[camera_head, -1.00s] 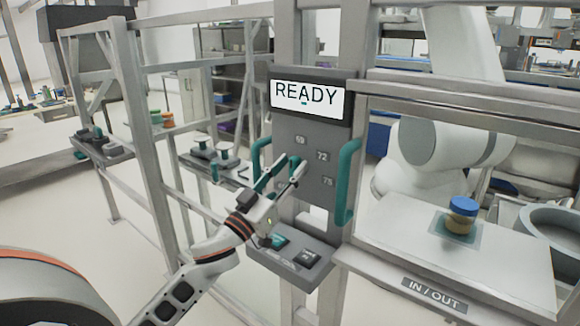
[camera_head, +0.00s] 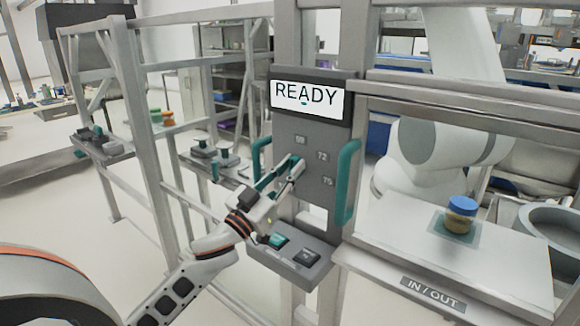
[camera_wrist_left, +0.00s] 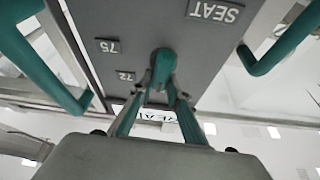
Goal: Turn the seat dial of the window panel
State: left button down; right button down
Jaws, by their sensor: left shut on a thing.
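The window panel (camera_head: 318,122) is grey, with a screen (camera_head: 312,98) reading READY and a column of number labels, of which 72 and 75 are legible. In the left wrist view the green seat dial (camera_wrist_left: 163,66) sits on the panel below the SEAT label (camera_wrist_left: 214,11), with labels 75 and 72 to its left. My left gripper (camera_wrist_left: 160,88) is shut on the dial, one finger on each side. My right gripper is not in view.
Green handles flank the panel, the right one (camera_head: 346,182) and the left one (camera_head: 261,158). A button box (camera_head: 290,258) projects below the gripper. Right of the panel, a jar with a blue lid (camera_head: 461,214) stands on the IN / OUT shelf (camera_head: 400,232).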

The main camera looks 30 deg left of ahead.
pick_arm(q)
jog(key=m+g+h+p, duration=0.1)
jog(key=m+h, duration=0.1)
jog(key=m, duration=0.4)
jog(key=m+g+h+p, duration=0.2)
jog(key=m, duration=0.4)
jog(key=d+f+m+g+h+p, duration=0.1)
jog(key=m+g, duration=0.1)
jog(key=m, duration=0.4)
jog(key=shift+d+h+p, duration=0.1)
jog(key=shift+h+p, duration=0.2)
jog(key=shift+h, duration=0.1)
jog(key=m+g, duration=0.1)
jog(key=m, duration=0.2)
jog(key=shift+f, duration=0.1)
jog(key=shift+f+m+g+y, duration=0.15)
jog(key=shift+m+g+y, duration=0.25)
jog(key=shift+m, duration=0.4)
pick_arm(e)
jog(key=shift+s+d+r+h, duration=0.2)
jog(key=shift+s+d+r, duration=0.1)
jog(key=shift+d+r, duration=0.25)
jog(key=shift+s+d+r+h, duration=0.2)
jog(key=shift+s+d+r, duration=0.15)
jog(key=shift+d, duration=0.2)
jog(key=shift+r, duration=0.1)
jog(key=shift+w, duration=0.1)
